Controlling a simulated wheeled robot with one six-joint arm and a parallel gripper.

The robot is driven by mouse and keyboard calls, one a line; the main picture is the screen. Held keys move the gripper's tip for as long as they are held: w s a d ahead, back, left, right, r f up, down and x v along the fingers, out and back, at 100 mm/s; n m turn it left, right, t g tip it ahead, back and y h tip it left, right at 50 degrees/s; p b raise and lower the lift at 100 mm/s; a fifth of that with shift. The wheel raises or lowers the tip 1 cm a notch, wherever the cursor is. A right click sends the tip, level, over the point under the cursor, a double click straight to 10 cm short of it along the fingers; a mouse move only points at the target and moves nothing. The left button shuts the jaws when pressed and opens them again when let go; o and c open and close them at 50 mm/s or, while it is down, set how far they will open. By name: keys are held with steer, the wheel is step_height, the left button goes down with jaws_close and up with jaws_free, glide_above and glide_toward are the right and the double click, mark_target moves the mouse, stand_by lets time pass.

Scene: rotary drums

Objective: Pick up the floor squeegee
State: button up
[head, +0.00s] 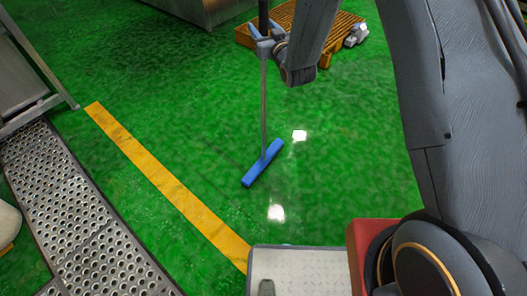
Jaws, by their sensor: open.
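The floor squeegee has a blue head (263,164) that rests on the green floor near the middle of the head view. Its thin grey handle (264,105) rises from the head, and its dark upper part runs out of the top of the picture. My gripper (264,42) is at the upper part of the handle, with its fingers beside or around it. The fingers are open. Whether they touch the handle cannot be told from this view.
An orange pallet (345,30) lies behind my gripper, with a small grey object (356,35) at its corner. A yellow floor line (165,183) and a perforated metal walkway (75,215) lie to the left. A metal cabinet (205,10) stands at the top. Green floor around the squeegee head is clear.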

steer(key=x, duration=0.3)
steer(key=shift+w+a, duration=0.1)
jaws_close()
